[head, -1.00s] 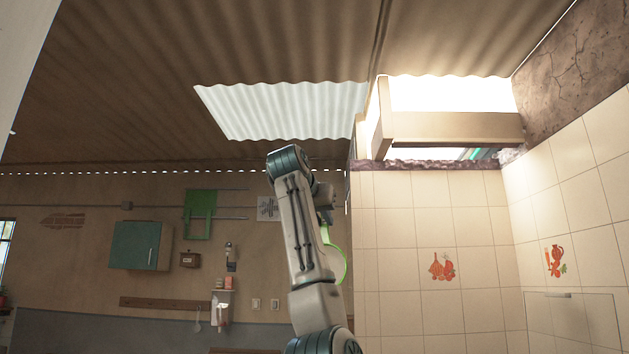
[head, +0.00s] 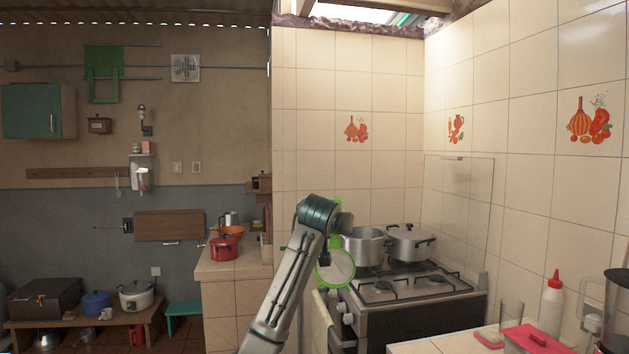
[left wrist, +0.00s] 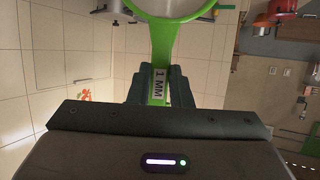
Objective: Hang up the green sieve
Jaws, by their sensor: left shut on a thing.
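The green sieve (head: 340,268) has a round green rim and pale mesh, and it shows beside the end of my left arm in the head view. My left gripper (left wrist: 157,85) is shut on its green handle, which carries a "1 MM" label. In the left wrist view the sieve (left wrist: 165,50) points away from the jaws, and its bowl is cut off by the top edge. In the head view my wrist hides part of the sieve. A wooden rail (head: 75,173) with a hanging utensil is on the far left wall. My right gripper is not in view.
A stove (head: 400,300) with two metal pots stands behind the sieve at the right. A tiled counter (head: 235,275) with a red pot (head: 224,249) is left of my arm. A near counter holds a white bottle (head: 551,310) and a red box (head: 535,340).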

